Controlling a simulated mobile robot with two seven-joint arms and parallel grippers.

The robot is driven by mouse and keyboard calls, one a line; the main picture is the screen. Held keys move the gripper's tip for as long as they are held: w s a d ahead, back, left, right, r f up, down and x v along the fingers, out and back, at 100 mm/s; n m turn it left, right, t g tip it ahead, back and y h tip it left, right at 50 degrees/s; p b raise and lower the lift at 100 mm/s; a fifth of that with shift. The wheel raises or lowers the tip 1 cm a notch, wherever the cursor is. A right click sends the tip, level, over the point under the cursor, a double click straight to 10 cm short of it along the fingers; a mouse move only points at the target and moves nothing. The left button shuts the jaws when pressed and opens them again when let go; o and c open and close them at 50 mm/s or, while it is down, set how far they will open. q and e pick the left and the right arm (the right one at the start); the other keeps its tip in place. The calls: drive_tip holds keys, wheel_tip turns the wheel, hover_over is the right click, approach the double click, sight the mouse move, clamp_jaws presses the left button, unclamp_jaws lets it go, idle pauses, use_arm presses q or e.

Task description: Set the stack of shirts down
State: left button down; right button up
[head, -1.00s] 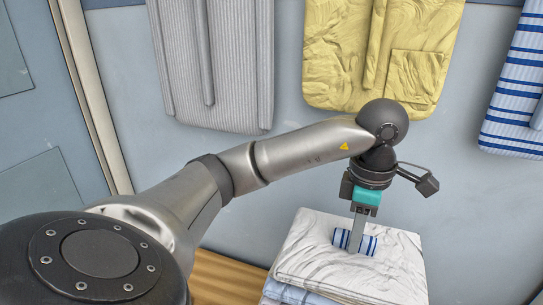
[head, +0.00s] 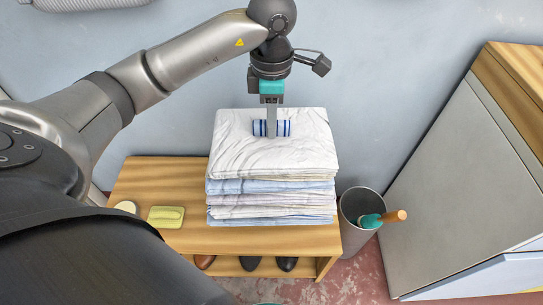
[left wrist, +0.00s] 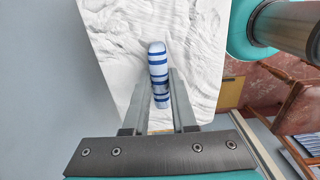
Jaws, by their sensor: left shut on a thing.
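The stack of shirts (head: 272,200) is a neat pile of folded white, pale blue and cream cloth in the head view. It is over the right part of a wooden bench (head: 145,185); I cannot tell whether its underside touches the bench. A blue-and-white striped roll (head: 285,128) lies on the white top shirt. My left gripper (head: 271,134) points down from above and is shut on the roll's middle. In the left wrist view the striped roll (left wrist: 158,65) sits between the fingers, over the white top shirt (left wrist: 195,60). My right gripper is not seen.
A yellow-green soap-like block (head: 166,216) is on the bench left of the stack. Dark shoes (head: 287,264) are on the shelf below. A large grey cabinet (head: 465,170) is farther right.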

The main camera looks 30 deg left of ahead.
sight(272, 142)
use_arm(q)
wheel_tip(272, 142, down, 6)
drive_tip(key=shift+f+b, duration=0.2)
drive_tip(key=shift+b, duration=0.8)
drive_tip(key=shift+f+b, duration=0.8)
drive_tip(key=shift+f, duration=1.45)
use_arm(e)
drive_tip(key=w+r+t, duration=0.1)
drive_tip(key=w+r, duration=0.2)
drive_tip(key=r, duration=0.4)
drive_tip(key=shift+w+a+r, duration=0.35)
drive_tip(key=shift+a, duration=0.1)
use_arm(q)
drive_tip(key=shift+f, duration=0.15)
drive_tip(key=c, duration=0.7)
unclamp_jaws()
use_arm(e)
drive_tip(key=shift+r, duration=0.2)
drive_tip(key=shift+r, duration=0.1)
